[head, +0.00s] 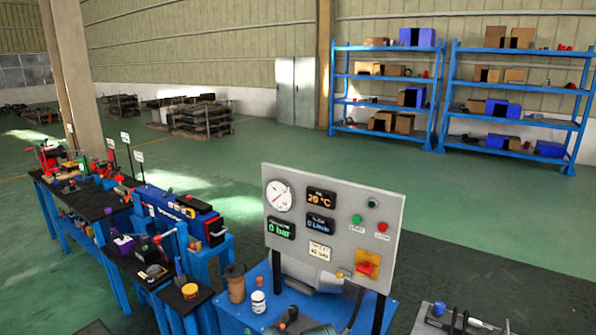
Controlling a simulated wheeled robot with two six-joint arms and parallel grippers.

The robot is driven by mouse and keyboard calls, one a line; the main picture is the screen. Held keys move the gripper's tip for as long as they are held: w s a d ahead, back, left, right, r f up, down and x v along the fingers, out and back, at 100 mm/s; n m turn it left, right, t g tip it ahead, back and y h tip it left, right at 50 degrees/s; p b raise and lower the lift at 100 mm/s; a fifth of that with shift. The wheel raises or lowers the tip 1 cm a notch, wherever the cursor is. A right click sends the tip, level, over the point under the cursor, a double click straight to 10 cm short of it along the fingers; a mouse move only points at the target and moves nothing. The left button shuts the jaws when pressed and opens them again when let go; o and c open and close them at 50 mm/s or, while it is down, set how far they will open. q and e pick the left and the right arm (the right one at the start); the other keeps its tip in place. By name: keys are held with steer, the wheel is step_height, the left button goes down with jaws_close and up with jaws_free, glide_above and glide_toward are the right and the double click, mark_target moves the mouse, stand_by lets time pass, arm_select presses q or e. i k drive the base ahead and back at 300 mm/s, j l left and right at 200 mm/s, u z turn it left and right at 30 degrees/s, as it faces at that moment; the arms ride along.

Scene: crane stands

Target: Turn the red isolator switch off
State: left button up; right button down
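The red isolator switch (367,265) is a red knob on a yellow-orange plate. It sits at the lower right corner of the grey control panel (331,207), in the bottom right part of the head view. The knob is small here, and I cannot tell which position it points to. The panel also carries a round gauge (279,195), several lit displays, a green button (356,219) and a red button (382,227). Neither of my grippers shows in the head view, and nothing covers the switch.
The panel stands on black posts over a blue bench (262,277) holding a brown cup (235,283) and a white jar (258,301). A grey tray (421,325) with tools lies right. Cluttered workbenches (75,198) stand left. Blue shelves (435,100) stand far back. The green floor between is open.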

mark_target(366, 268)
steer(key=l, duration=1.25)
steer(key=i+u, duration=0.05)
steer(key=i, duration=0.05)
